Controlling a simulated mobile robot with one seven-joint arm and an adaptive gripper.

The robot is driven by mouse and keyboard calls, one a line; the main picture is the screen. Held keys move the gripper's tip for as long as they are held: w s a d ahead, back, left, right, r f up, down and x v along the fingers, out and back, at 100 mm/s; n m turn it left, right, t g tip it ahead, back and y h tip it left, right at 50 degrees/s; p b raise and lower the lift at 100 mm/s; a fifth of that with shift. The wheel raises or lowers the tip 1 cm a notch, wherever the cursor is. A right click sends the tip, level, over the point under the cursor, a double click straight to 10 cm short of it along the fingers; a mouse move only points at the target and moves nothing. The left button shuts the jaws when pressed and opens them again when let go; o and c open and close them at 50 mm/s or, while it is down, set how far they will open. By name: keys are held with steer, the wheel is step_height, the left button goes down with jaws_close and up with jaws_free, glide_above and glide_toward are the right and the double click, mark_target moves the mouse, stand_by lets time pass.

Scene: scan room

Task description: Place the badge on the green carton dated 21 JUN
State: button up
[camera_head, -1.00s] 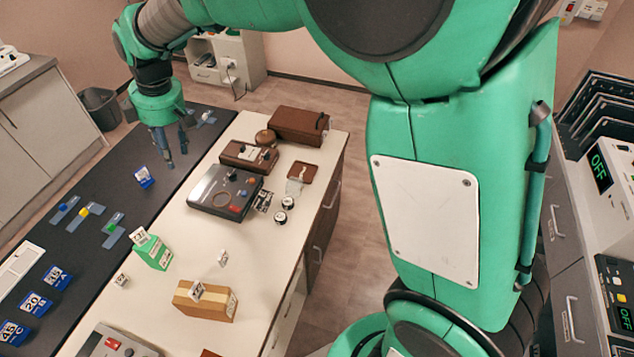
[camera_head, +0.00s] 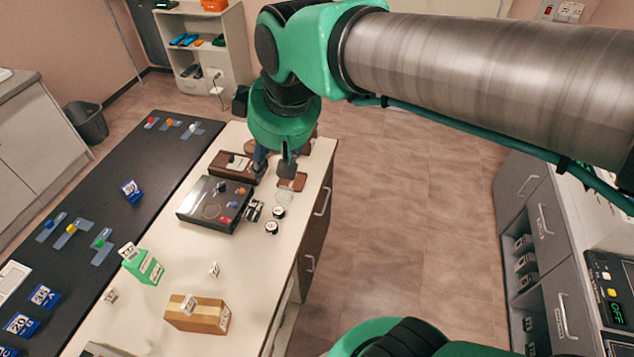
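The green carton (camera_head: 142,265) stands on the white bench, with a small white printed card at its top; its print is too small to read. No badge can be told for certain. A small pale, see-through piece (camera_head: 285,196) lies on the bench beside a small brown flat item (camera_head: 292,181). My gripper (camera_head: 273,167) points down over the far part of the bench, close to that brown item and a brown box (camera_head: 232,166). Its two fingers are apart, with nothing visible between them. It partly hides the things behind it.
A cardboard box (camera_head: 197,314) is right of the carton. Floor right of the bench is clear.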

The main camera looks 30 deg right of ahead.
steer(key=s+d+f+m+t, duration=0.1)
steer(key=s+d+m, duration=0.3)
steer(key=s, duration=0.6)
steer(key=shift+s+d+f+m+h, duration=0.2)
steer(key=shift+d+f+m+h, duration=0.15)
steer(key=shift+d+f, duration=0.3)
step_height(320, 180, down, 10)
steer(key=b, duration=0.9)
steer(key=shift+r+b, duration=0.15)
steer(key=shift+b, duration=0.25)
